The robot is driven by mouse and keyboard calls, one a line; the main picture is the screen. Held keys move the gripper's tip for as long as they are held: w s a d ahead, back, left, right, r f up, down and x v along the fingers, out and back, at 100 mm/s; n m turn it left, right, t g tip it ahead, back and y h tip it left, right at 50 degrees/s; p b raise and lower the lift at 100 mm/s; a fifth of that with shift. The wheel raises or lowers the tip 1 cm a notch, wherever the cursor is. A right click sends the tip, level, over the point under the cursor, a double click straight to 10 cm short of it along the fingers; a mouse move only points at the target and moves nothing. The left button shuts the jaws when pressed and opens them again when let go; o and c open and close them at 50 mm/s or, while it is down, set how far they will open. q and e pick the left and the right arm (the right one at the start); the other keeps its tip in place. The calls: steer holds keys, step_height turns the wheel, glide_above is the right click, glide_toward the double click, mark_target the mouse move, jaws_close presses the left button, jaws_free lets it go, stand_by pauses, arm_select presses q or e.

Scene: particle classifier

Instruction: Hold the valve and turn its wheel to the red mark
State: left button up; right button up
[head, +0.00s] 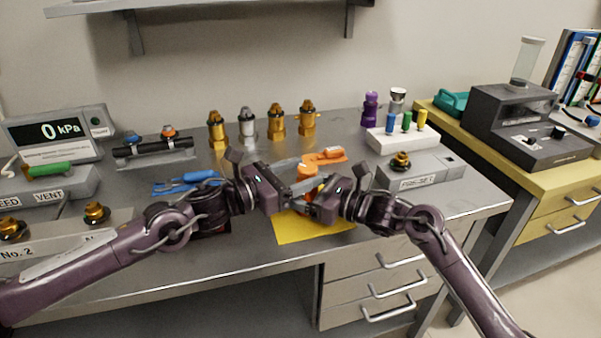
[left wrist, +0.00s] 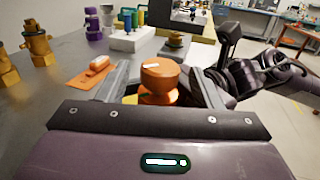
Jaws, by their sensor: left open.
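An orange valve (head: 306,171) with a round top stands over the yellow mat (head: 300,228), between my two grippers. In the left wrist view the orange valve (left wrist: 160,76) shows a wide round top with a small white mark, above a narrower neck. My left gripper (head: 301,178) is open, with one finger on each side of the valve, and no grip shows. My right gripper (head: 312,193) is close on the valve's right side; its fingers are largely hidden. I cannot make out a red mark. The valve's lower part is hidden by the grippers.
An orange tool (head: 326,155) lies just behind the valve. Several brass fittings (head: 276,120) stand along the back. A white block with coloured pegs (head: 402,137) and a grey box (head: 420,172) are to the right. Blue-handled pliers (head: 187,180) lie at left.

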arm_select(q)
steer(key=shift+w+d, duration=0.1)
steer(key=shift+d, duration=0.05)
steer(key=c, duration=1)
steer(key=shift+w+m+g, duration=0.1)
steer(key=shift+m+g, duration=0.2)
steer(key=shift+g, duration=0.1)
steer(key=m+g+h, duration=0.1)
steer(key=g, duration=0.1)
steer(key=m+g+h, duration=0.1)
steer(key=m+g, duration=0.2)
steer(key=g, duration=0.1)
steer(key=shift+w+h, duration=0.4)
steer(key=m+g, duration=0.1)
steer(key=g, duration=0.1)
steer(key=m+g, duration=0.2)
steer(key=g, duration=0.1)
steer(key=m+g, duration=0.2)
steer(key=g, duration=0.1)
steer(key=shift+w, duration=0.35)
steer(key=shift+m+g+y, duration=0.3)
steer(key=shift+m+g, duration=0.4)
steer(key=shift+g, duration=0.1)
